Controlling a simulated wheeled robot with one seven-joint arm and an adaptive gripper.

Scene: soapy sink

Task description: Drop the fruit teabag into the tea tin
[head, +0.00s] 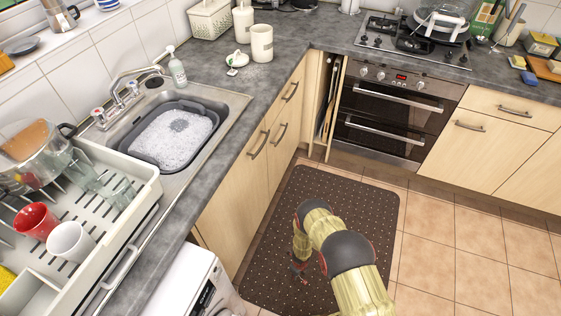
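A cream canister (262,43), possibly the tea tin, stands on the grey counter behind the sink and looks open at the top. Its label is too small to read. A white lid-like piece (237,58) lies on the counter just left of it. A small pale item (232,72) lies in front of that piece and may be the teabag; it is too small to be sure. My gripper (299,271) hangs low over the dark floor mat, well away from the counter. Its fingers are small and partly hidden by my arm, so their opening is unclear.
A second cream canister (243,21) and a woven basket (210,19) stand behind. The sink (236,103) holds a grey basin (148,150) of suds. A dish rack (147,180) stands at left. A narrow cupboard door (335,108) stands open beside the oven (394,105).

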